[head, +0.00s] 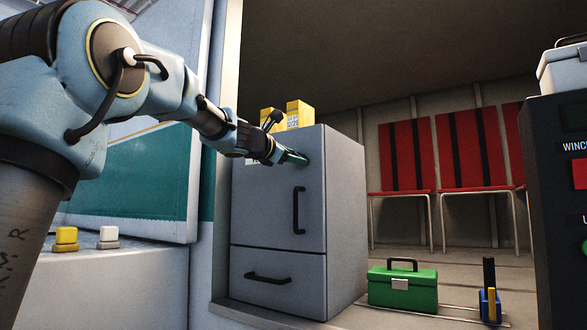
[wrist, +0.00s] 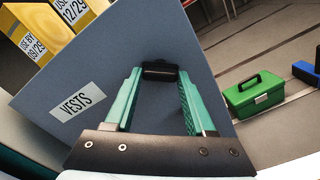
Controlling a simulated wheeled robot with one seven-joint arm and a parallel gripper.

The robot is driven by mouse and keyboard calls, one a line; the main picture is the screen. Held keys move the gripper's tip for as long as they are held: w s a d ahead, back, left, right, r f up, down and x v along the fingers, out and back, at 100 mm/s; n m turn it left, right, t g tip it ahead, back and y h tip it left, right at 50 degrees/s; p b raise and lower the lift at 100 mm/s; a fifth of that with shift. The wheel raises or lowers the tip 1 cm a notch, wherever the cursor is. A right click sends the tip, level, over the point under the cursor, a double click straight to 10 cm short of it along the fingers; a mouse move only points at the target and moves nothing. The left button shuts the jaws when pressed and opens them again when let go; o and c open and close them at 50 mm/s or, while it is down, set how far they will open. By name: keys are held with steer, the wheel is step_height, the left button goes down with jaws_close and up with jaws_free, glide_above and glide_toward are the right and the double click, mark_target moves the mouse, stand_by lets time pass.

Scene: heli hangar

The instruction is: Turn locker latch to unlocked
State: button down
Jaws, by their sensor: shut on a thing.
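The grey locker (head: 262,205) stands in the middle of the head view, with an upper door and a lower drawer. Its front also fills much of the wrist view (wrist: 60,75), with a white VESTS label (wrist: 78,105). The black latch (wrist: 160,70) sits between my fingertips in the wrist view. My gripper (head: 301,158) reaches the upper right of the door. Its teal fingers (wrist: 159,74) are shut on the latch, one at each end. In the head view my gripper hides most of the latch. I cannot tell its setting.
The door has a vertical black handle (head: 298,210) and the drawer a horizontal one (head: 268,278). Yellow boxes (head: 298,113) stand on top. A green toolbox (head: 403,287) and a blue item (head: 489,305) are on the floor to the right. Red seats (head: 405,157) line the back.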

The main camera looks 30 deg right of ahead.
steer(key=m+b, duration=0.7)
steer(key=m, duration=0.3)
steer(key=shift+m, duration=0.4)
stand_by(0.4)
steer(key=shift+c, duration=1.2)
jaws_free()
steer(key=shift+a+b, duration=0.1)
steer(key=shift+b, duration=0.2)
steer(key=b+v, duration=0.3)
steer(key=v, duration=0.7)
steer(key=shift+s+a+b, duration=0.2)
steer(key=shift+a+b, duration=0.05)
steer(key=shift+b, duration=0.15)
